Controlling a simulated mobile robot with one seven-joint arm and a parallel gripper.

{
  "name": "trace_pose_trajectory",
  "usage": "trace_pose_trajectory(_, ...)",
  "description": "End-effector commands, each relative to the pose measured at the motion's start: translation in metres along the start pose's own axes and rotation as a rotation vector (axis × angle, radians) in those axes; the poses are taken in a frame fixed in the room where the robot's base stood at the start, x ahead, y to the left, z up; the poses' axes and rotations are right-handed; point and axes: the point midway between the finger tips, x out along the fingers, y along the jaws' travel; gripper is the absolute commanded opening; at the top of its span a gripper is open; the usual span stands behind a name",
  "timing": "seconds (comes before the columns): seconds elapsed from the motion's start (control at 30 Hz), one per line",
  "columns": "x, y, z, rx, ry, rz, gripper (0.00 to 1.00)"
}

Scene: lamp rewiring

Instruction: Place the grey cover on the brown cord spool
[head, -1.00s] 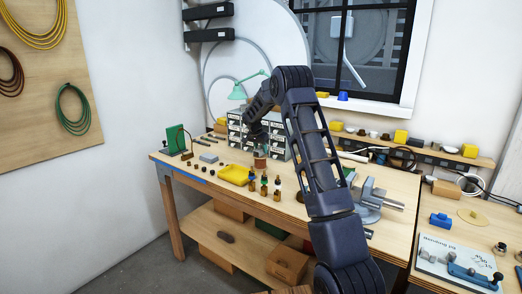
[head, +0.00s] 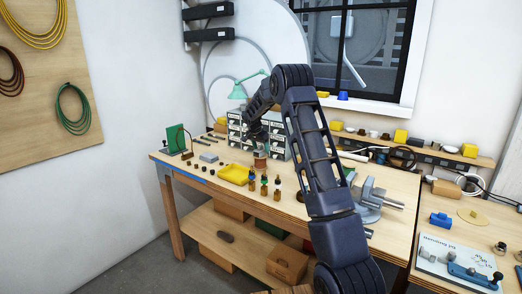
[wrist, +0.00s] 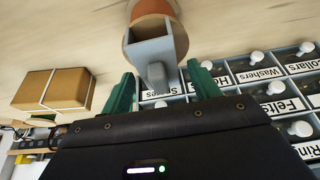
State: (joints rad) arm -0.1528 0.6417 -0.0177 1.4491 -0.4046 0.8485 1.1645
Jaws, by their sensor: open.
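The brown cord spool (wrist: 152,8) stands on the bench top, cut off by the top edge of the wrist view. The grey cover (wrist: 153,47) sits against the spool's end, its narrow tab pointing towards my gripper (wrist: 163,88). The green fingers are apart, one on each side of the tab, with gaps visible between them and it. In the head view the spool (head: 260,162) is small, in front of the drawer cabinet.
A labelled drawer cabinet (wrist: 258,92) with white knobs stands close behind my gripper. A tan box (wrist: 52,89) lies to one side.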

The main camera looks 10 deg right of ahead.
Motion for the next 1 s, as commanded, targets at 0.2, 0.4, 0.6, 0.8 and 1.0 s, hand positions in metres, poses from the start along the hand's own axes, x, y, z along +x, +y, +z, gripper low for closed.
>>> trace_pose_trajectory(0.2,-0.042,-0.001,0.001,-0.001,0.001,-0.002,0.62)
trace_pose_trajectory(0.4,-0.078,-0.001,0.001,0.0,0.001,-0.002,0.62)
trace_pose_trajectory(0.6,-0.102,0.0,0.0,-0.001,0.0,-0.001,0.62)
trace_pose_trajectory(0.8,-0.117,0.005,0.0,-0.006,-0.002,-0.003,0.62)
trace_pose_trajectory(1.0,-0.156,0.045,0.003,-0.053,-0.016,-0.025,0.62)
